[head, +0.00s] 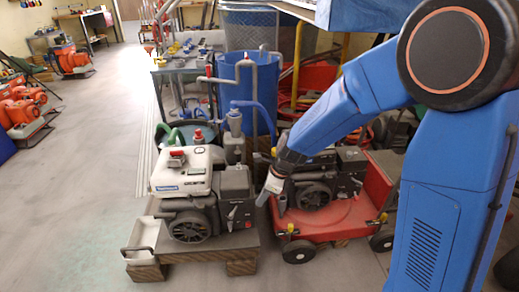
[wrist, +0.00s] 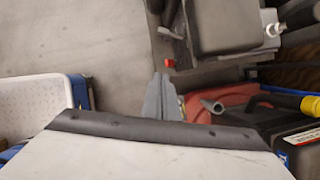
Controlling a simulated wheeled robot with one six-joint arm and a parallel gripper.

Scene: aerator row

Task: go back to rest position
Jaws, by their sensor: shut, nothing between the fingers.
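My blue arm reaches in from the right in the head view and bends down to my gripper (head: 266,196). The gripper points downward in front of the red wheeled machine (head: 345,212) and just right of the white-topped engine unit (head: 182,171). Its grey fingers also show in the wrist view (wrist: 164,98), close together with nothing held between them. I cannot tell the exact gap between the fingertips and the machines.
The engine unit stands on a low wooden pallet (head: 195,252) with a small white tray (head: 143,248) at its left. A blue barrel (head: 262,95) stands behind. Orange machines (head: 22,105) line the far left. The grey floor (head: 95,150) on the left is open.

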